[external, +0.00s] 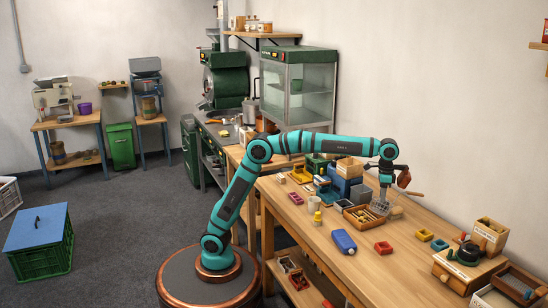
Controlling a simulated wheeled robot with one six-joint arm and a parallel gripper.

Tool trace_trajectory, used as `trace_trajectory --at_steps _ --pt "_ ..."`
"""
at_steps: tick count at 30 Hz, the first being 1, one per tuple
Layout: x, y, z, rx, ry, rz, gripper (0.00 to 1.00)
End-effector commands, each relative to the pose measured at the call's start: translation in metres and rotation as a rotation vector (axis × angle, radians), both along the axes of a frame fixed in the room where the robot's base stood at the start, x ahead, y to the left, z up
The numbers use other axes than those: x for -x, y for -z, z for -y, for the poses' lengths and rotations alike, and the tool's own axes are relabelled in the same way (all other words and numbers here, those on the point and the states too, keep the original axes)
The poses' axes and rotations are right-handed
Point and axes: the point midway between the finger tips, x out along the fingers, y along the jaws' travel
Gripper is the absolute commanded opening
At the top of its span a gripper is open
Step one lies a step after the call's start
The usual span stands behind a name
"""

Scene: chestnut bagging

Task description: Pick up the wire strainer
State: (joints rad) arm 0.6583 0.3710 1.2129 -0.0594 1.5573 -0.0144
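My gripper (383,198) points down over the back part of the wooden workbench (350,272), at the right end of my teal arm. A grey, mesh-like shape (380,208) shows right under it, at the edge of a wooden tray (352,221); it may be the wire strainer, but it is too small to be sure. A thin wooden handle (415,194) sticks out to the right beside the gripper; I cannot tell what it belongs to. Whether the fingers are open or shut does not show.
Blue and wooden boxes (349,168) stand behind the tray. A wooden box (490,236) is at right. The bench front is mostly clear.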

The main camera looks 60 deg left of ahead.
Motion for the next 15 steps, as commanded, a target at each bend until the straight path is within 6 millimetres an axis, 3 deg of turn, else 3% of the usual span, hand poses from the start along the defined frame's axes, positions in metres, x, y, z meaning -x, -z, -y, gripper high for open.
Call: trace_trajectory --at_steps 5,15 --pt "0.0 0.008 0.001 -0.001 0.0 -0.001 0.3" --pt "0.0 0.049 0.007 0.0 0.0 0.0 0.3"
